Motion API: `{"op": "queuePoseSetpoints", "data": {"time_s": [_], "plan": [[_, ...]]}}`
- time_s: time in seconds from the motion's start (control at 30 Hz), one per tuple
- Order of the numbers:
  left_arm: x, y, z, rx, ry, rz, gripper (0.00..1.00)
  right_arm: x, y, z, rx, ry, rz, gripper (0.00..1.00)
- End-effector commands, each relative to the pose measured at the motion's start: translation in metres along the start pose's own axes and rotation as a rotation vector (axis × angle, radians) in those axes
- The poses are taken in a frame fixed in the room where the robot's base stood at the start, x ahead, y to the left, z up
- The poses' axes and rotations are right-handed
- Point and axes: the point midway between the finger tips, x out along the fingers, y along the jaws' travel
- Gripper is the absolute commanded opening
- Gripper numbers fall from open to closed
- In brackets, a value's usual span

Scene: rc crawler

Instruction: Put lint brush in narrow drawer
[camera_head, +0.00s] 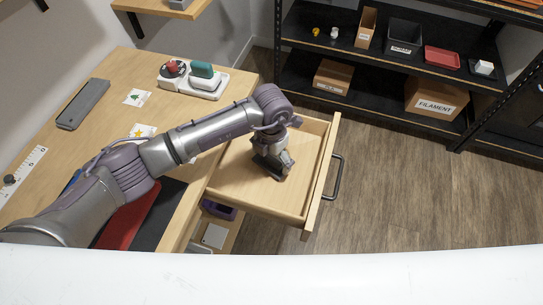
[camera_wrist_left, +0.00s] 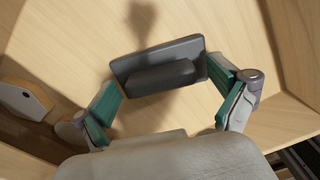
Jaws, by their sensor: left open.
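The narrow drawer (camera_head: 230,185) is pulled out from the desk, and its light wood floor also fills the wrist view (camera_wrist_left: 210,20). A dark grey block-like object, apparently the lint brush (camera_wrist_left: 158,68), lies in the drawer. My left gripper (camera_head: 269,170) points down inside the drawer, over this object, and hides much of it in the head view. Its green-lined fingers (camera_wrist_left: 163,88) are open, one near each end of the brush; I cannot tell whether they touch it. My right gripper is not in view.
The drawer front with its black handle (camera_head: 334,177) stands over clear floor. On the desk are a grey oblong case (camera_head: 83,104), a white tray (camera_head: 205,91) and small cards. A black shelf (camera_head: 385,65) with boxes stands behind.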

Motion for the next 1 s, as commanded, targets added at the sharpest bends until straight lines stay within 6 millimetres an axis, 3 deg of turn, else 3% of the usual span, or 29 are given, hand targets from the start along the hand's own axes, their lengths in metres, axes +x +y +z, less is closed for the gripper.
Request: {"op": "queuePoseSetpoints", "data": {"time_s": [0.33, 0.7, 1.0], "plan": [[-0.012, 0.000, 0.001, 0.000, -0.004, 0.000, 0.97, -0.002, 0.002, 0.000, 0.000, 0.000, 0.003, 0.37], [-0.088, 0.001, 0.001, 0.001, -0.005, 0.002, 0.97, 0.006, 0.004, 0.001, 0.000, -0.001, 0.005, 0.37], [-0.121, 0.000, 0.000, 0.000, -0.001, 0.000, 0.97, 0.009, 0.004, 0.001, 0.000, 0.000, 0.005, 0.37]]}}
